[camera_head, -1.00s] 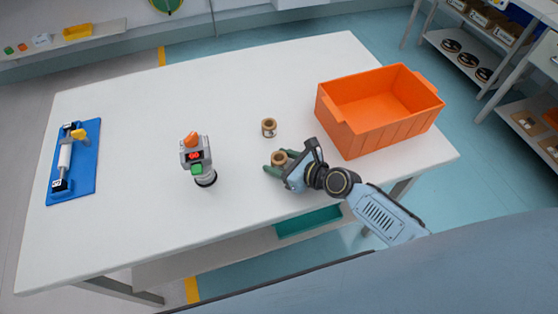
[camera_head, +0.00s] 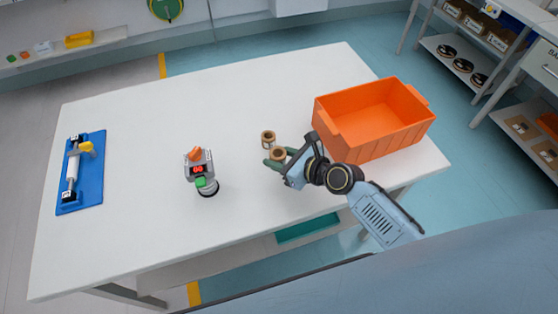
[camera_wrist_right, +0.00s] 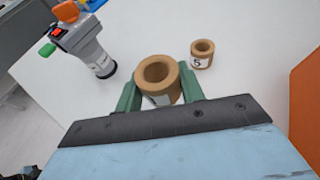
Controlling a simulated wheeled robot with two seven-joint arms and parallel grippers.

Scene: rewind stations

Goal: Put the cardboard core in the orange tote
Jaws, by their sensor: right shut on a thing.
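My right gripper (camera_head: 277,159) is shut on a brown cardboard core (camera_head: 278,153), with its green fingers on either side. In the right wrist view the held core (camera_wrist_right: 158,78) is upright between the fingers, with a pale label low on its side. A second, smaller-looking core (camera_head: 268,138) stands on the table just behind it; in the right wrist view this core (camera_wrist_right: 202,53) has a label reading 5. The orange tote (camera_head: 345,140) stands at the table's right end, right of my gripper, and looks empty. My left gripper is not in view.
The white table (camera_head: 130,200) is mostly clear. A grey device with an orange top and green button (camera_head: 201,170) stands left of my gripper. A blue board with a roller (camera_head: 92,190) lies at the far left. Shelves (camera_head: 450,60) stand beyond the table at right.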

